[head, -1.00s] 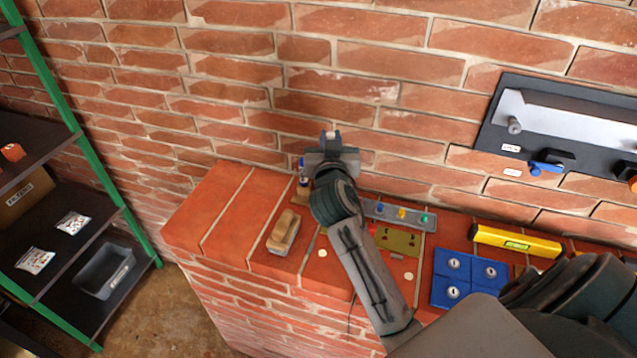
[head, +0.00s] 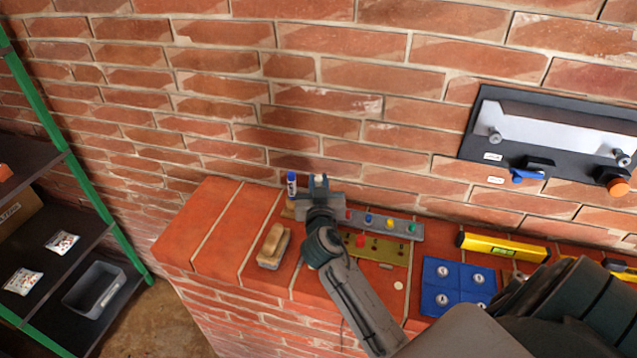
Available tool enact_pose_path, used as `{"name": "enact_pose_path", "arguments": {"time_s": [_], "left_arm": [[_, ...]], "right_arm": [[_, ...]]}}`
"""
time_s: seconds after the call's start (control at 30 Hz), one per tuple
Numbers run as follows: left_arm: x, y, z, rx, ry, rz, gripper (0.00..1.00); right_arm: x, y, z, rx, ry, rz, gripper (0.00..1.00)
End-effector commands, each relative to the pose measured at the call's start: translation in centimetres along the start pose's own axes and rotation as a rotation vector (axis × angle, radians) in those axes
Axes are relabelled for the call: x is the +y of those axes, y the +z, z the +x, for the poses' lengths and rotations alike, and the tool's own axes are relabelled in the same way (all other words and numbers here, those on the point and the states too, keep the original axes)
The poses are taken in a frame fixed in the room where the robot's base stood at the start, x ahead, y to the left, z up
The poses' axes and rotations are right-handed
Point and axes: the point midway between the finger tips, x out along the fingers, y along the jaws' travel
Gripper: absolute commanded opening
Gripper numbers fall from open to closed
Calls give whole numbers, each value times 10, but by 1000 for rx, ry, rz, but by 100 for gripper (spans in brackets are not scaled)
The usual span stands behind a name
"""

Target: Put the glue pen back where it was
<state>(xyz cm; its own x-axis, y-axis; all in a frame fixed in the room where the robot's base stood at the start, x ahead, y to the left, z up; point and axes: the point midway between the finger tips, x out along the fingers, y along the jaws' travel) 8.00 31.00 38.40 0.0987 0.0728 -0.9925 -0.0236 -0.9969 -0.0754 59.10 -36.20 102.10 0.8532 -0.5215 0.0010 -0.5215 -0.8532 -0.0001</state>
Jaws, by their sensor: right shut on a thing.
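My right gripper (head: 318,181) is above the back of the brick ledge, near the wall, with its fingers pointing away from me. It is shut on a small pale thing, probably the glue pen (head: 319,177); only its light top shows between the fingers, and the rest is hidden. A blue-and-white marker (head: 291,186) stands upright just left of the gripper. A wooden holder (head: 287,211) shows partly at the marker's foot; the gripper hides the part to its right. My left gripper is not in view.
A wooden brush (head: 273,246) lies left of my arm. Right of it are a grey strip with coloured knobs (head: 404,229), an olive plate (head: 388,250), a blue tile (head: 455,287) and a yellow level (head: 500,246). The ledge's left end is clear.

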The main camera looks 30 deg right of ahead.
Motion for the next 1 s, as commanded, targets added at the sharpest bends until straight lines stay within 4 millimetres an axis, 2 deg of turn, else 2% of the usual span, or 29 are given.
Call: {"name": "enact_pose_path", "arguments": {"time_s": [0.03, 0.07, 0.13, 0.17, 0.57, 1.0], "left_arm": [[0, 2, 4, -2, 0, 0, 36], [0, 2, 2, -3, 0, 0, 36], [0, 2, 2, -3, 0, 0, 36], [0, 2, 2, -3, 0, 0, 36], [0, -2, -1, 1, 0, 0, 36], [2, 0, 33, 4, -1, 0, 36]], "right_arm": [[0, 3, 0, 1, 0, 0, 0], [0, 1, 0, 0, 0, 0, 23], [0, 1, 0, 0, 0, 0, 37], [0, 1, 0, 0, 0, 0, 39], [0, -1, -3, -1, 0, 1, 39], [0, 2, -94, -3, 2, 6, 39]]}}
